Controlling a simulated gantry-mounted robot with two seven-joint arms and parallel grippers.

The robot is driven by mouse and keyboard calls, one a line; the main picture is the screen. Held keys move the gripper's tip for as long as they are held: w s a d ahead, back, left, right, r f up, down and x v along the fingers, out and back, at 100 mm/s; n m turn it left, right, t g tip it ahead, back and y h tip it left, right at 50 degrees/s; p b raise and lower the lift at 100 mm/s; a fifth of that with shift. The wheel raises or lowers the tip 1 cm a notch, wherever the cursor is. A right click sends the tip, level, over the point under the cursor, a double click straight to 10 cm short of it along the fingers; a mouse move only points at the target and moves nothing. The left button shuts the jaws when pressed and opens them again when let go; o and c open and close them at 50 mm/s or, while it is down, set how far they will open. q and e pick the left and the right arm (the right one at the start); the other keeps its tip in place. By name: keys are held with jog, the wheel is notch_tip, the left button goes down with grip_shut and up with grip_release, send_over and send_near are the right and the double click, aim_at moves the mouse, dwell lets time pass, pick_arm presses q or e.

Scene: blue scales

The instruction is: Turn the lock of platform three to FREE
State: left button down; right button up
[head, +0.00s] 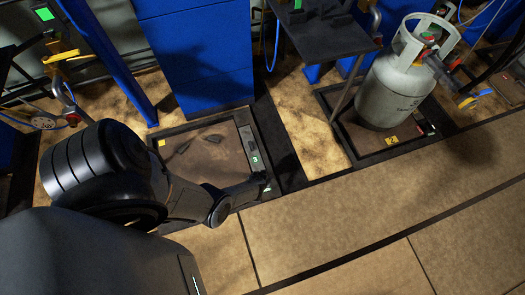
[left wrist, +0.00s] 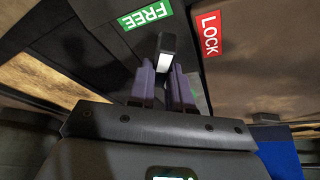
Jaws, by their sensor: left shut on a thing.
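The lock lever (left wrist: 166,48), a dark bar with a white stripe, sits between the purple fingers of my left gripper (left wrist: 162,88) in the left wrist view. My gripper is shut on it. The lever's tip lies between the green FREE label (left wrist: 145,15) and the red LOCK label (left wrist: 209,35). In the head view my left gripper (head: 258,183) is at the right edge of a low platform (head: 212,150) with a brown top and no cylinder on it. Its yellow tag (head: 161,143) is too small to read. The lever is hard to make out there. My right gripper is not in view.
A grey gas cylinder (head: 388,92) stands on another platform to the right, with a yellow tag (head: 391,141). A blue cabinet (head: 195,55) stands behind the empty platform. A dark table (head: 325,35) is between the stations. The floor in front is clear.

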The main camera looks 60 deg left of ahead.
pick_arm(q)
jog(key=n, duration=0.1)
jog(key=n+g, duration=0.1)
jog(key=shift+w+d+f+n+b, duration=0.15)
jog(key=shift+n+b, duration=0.25)
jog(key=shift+n+g+y+b, duration=0.4)
jog(key=shift+n+g+b, duration=0.35)
jog(key=shift+n, duration=1.15)
jog(key=c, duration=1)
grip_release()
jog(key=shift+c, duration=0.2)
jog(key=shift+r, duration=0.2)
